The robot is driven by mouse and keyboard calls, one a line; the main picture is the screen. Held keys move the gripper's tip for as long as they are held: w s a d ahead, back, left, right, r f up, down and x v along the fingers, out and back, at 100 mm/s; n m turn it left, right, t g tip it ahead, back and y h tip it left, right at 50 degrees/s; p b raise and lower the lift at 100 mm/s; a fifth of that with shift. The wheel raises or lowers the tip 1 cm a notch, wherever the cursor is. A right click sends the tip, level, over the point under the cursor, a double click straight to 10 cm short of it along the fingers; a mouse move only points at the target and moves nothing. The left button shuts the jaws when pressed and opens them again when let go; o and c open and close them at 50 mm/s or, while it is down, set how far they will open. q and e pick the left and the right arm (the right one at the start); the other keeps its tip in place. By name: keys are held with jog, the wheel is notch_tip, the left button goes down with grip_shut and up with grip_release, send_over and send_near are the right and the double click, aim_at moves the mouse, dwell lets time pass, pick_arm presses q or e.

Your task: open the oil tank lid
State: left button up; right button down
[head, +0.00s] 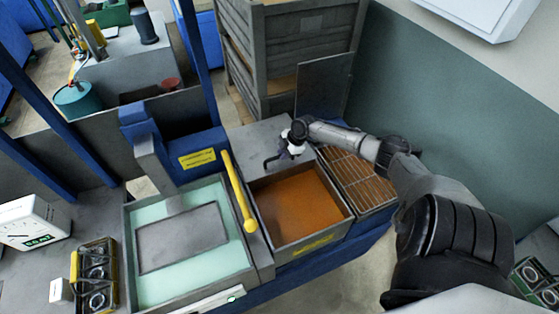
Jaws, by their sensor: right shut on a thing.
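The oil tank (300,212) holds orange-brown liquid, and its surface is largely uncovered. A flat grey plate (255,143), seemingly its lid, lies at the tank's back edge. A dark bent handle (269,164) shows at the plate's front. My right gripper (284,153) comes in from the right and is shut on this handle, above the tank's back edge. The fingertips are small and partly hidden, so the exact contact is unclear. My left gripper is out of view.
A tank of pale green liquid (160,289) with a grey plate stands left, a yellow bar (238,195) beside it. A wire rack (357,180) lies right of the oil tank, with an upright dark panel (325,88) behind. A wooden crate (290,45) and wall stand further back.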

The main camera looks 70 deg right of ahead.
jog(key=c, duration=1.1)
grip_release()
jog(key=shift+s+r, duration=0.1)
jog(key=shift+r, duration=0.1)
jog(key=p+v, duration=0.2)
jog(key=v, duration=1.1)
jog(key=shift+d+r, duration=0.1)
jog(key=shift+r, duration=0.05)
